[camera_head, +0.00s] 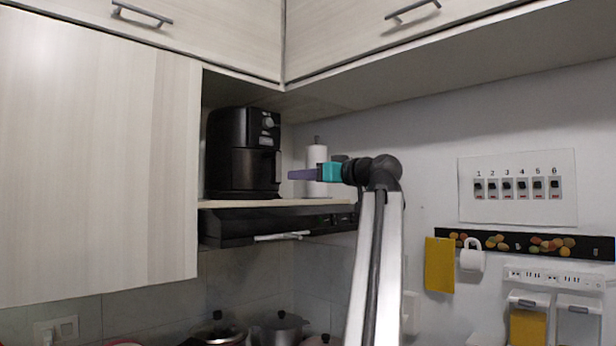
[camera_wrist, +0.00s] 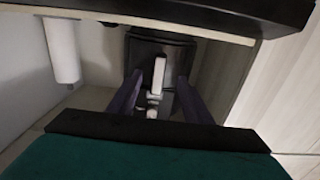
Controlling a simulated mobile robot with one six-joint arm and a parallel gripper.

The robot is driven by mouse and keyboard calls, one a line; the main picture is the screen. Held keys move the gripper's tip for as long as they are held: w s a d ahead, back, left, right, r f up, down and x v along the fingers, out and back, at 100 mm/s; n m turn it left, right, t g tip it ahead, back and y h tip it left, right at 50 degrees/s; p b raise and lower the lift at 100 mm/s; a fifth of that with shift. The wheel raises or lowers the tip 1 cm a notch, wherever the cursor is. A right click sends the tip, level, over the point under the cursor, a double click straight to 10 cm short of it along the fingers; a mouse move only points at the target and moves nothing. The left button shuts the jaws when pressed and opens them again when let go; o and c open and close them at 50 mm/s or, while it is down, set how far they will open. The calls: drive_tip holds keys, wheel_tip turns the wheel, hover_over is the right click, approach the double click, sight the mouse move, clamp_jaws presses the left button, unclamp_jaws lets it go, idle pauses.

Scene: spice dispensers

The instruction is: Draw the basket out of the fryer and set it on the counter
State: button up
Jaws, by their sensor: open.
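The black fryer (camera_head: 228,150) stands on a shelf under the upper cabinets. Its basket (camera_head: 258,172) is in the lower front, closed in the body. My gripper (camera_head: 290,174), with purple fingers and a teal body, is level with the basket, just right of the fryer front. In the wrist view the dark fryer (camera_wrist: 178,52) is ahead, and a pale upright handle (camera_wrist: 158,76) shows between the two spread fingers of my gripper (camera_wrist: 158,88). The fingers are open and do not visibly hold the handle. Contact cannot be told.
The wooden shelf (camera_head: 330,202) lies over a black hood (camera_head: 270,225). A white paper roll (camera_head: 317,160) stands behind my gripper and also shows in the wrist view (camera_wrist: 61,48). A cabinet door (camera_head: 100,150) flanks the fryer on the left. Pots (camera_head: 280,328) stand below.

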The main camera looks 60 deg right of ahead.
sight(279, 177)
drive_tip(key=p+x, duration=0.3)
drive_tip(key=x, duration=1)
drive_tip(key=shift+w, duration=0.1)
clamp_jaws()
idle(0.4)
